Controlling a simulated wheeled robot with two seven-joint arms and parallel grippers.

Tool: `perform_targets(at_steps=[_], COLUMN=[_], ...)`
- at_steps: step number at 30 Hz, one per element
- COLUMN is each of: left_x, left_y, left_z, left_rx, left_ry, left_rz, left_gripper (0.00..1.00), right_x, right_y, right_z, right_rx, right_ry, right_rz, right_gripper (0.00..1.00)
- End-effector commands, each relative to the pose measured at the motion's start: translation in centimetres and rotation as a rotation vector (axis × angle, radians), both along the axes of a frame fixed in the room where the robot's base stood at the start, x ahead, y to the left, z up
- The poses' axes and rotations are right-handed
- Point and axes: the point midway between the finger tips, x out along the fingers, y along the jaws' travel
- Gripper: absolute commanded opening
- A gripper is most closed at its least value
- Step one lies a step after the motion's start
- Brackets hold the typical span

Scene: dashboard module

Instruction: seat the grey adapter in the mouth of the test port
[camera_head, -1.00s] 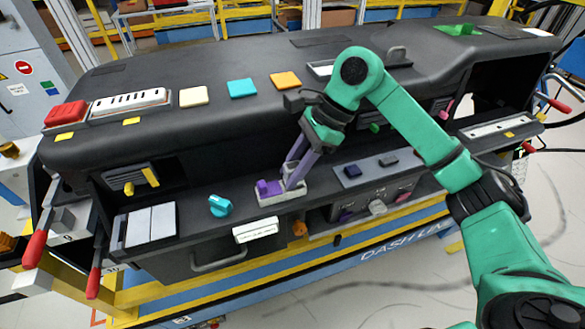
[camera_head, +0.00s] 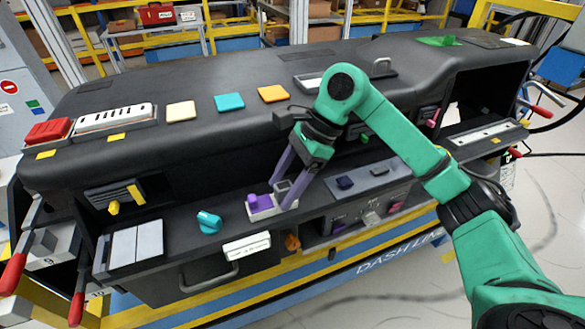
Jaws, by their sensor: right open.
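A small grey piece (camera_head: 283,187), which looks like the grey adapter, stands at the right part of a pale tray (camera_head: 266,214) on the dashboard's lower ledge. A purple block (camera_head: 258,201) sits beside it on the left. My right gripper (camera_head: 286,195) is open, pointing down, with its two purple-grey fingers spread on either side of the grey piece. I cannot tell whether they touch it. I cannot tell for sure which fitting is the test port; a panel below the ledge carries a pale grey fitting (camera_head: 372,218). My left gripper is out of view.
The dashboard's overhanging top (camera_head: 200,130) rises behind the ledge.

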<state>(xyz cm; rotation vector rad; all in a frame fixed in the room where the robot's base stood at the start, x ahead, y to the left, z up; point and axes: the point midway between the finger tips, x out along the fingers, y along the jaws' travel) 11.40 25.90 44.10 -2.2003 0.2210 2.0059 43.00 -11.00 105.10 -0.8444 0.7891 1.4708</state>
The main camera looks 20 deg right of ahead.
Motion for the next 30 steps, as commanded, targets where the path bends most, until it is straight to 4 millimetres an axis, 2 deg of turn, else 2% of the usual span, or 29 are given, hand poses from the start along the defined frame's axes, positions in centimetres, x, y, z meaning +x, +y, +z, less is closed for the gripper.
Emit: perform_targets(at_steps=[5,14,16,20,30], left_x=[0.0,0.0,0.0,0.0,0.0], left_y=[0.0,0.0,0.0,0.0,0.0], left_z=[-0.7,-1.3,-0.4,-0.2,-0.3], left_rx=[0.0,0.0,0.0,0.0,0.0], left_ry=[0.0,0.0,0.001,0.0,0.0], left_rz=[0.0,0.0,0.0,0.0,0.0], left_gripper=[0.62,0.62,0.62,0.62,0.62], right_x=[0.2,0.4,0.4,0.4,0.4], right_y=[-1.6,-5.8,-6.5,-7.1,-7.1], right_z=[2.5,10.0,11.5,12.3,12.2], right_rx=[0.001,0.002,-0.001,0.0,0.0], right_ry=[-0.005,-0.004,-0.002,0.0,0.0], right_rz=[-0.003,-0.003,-0.002,-0.001,0.0], right_gripper=[0.68,0.68,0.68,0.68,0.68])
